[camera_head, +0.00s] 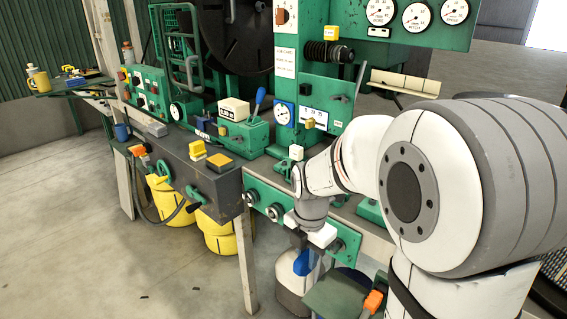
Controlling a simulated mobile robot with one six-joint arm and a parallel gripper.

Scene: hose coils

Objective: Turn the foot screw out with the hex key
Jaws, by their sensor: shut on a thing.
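My white and grey arm reaches in from the right. My gripper (322,238) is low at the front of the green machine, beside a green panel with round knobs (272,212). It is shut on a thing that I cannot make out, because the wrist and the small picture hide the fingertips. I cannot pick out the hex key or the foot screw. A blue thing (302,262) shows just below the gripper, in front of a pale container; I cannot tell whether they touch.
The green machine (350,110) with gauges fills the middle. A grey bench block (205,180) with a valve and hose stands left. Yellow drums (215,235) sit under it. A green stool-like surface (340,293) is close at lower right. The concrete floor at left is mostly clear.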

